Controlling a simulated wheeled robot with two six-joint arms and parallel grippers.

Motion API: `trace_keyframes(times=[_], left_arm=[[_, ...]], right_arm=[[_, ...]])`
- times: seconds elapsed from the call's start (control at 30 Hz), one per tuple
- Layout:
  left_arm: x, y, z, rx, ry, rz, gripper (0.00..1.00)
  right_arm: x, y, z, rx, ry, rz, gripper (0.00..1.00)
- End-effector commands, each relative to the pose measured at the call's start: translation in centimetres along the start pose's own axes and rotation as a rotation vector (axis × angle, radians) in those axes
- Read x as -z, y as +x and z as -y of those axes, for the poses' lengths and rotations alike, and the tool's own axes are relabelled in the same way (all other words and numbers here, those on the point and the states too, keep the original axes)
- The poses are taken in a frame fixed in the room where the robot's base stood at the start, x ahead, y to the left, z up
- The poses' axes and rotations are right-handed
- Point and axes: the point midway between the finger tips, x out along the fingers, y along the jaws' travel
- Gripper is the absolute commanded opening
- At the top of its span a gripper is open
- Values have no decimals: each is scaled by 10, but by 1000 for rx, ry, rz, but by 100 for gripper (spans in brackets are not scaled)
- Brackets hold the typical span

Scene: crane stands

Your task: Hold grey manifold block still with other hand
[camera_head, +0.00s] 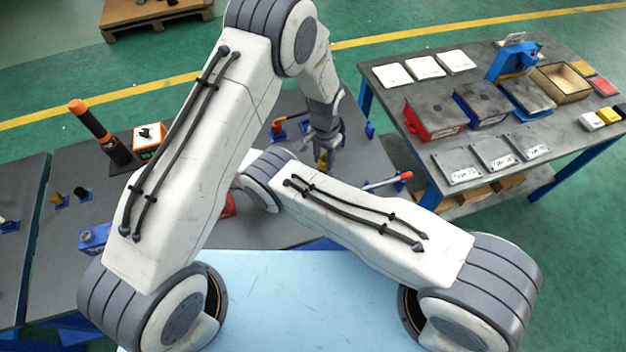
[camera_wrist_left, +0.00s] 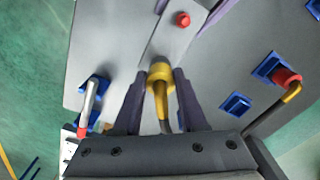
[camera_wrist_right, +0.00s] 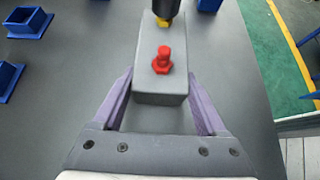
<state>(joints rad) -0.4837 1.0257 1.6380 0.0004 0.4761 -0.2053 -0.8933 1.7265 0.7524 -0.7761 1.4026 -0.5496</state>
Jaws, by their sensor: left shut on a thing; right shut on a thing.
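The grey manifold block (camera_wrist_right: 160,98) sits between the purple fingers of my right gripper (camera_wrist_right: 160,80), which is shut on it. A red fitting (camera_wrist_right: 162,60) stands on its top. The block also shows in the left wrist view (camera_wrist_left: 178,38), with the right fingers on either side. My left gripper (camera_wrist_left: 160,76) is shut on a yellow fitting (camera_wrist_left: 160,73) with a dark bent stem, at the end of the block opposite the red fitting. In the head view my left gripper (camera_head: 324,145) is over the dark table; the block and right gripper are hidden behind my arms.
Blue holders (camera_wrist_right: 28,22) stand on the table beside the block. A red-tipped lever (camera_head: 388,181) and a red fitting with a yellow bent stem (camera_wrist_left: 285,78) stand nearby. A second table (camera_head: 400,125) with trays and plates is at right. An orange-and-black cylinder (camera_head: 90,120) stands at left.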

Motion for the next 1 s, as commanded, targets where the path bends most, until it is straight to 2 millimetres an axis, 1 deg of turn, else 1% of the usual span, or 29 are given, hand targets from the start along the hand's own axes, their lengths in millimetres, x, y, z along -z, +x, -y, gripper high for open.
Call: trace_keyframes(times=[0.27, 0.3, 0.37, 0.4, 0.83, 1.0], left_arm=[[-1, 7, 0, -1, 0, 3, 0], [-1, 8, 0, -1, 0, 2, 45], [-1, 7, 0, 0, 0, 2, 68], [-1, 7, 0, 0, 0, 2, 76], [-1, 7, 0, 0, 0, 2, 76], [0, -3, 0, 0, 0, 0, 76]], right_arm=[[-1, 0, 0, 0, 1, 1, 0], [-1, 0, 0, 0, 1, 1, 0], [-1, 0, 0, 0, 1, 1, 0], [-1, 0, 0, 0, 1, 1, 0], [-1, 0, 0, 0, 1, 1, 0], [-1, 0, 0, -1, 1, 1, 0]])
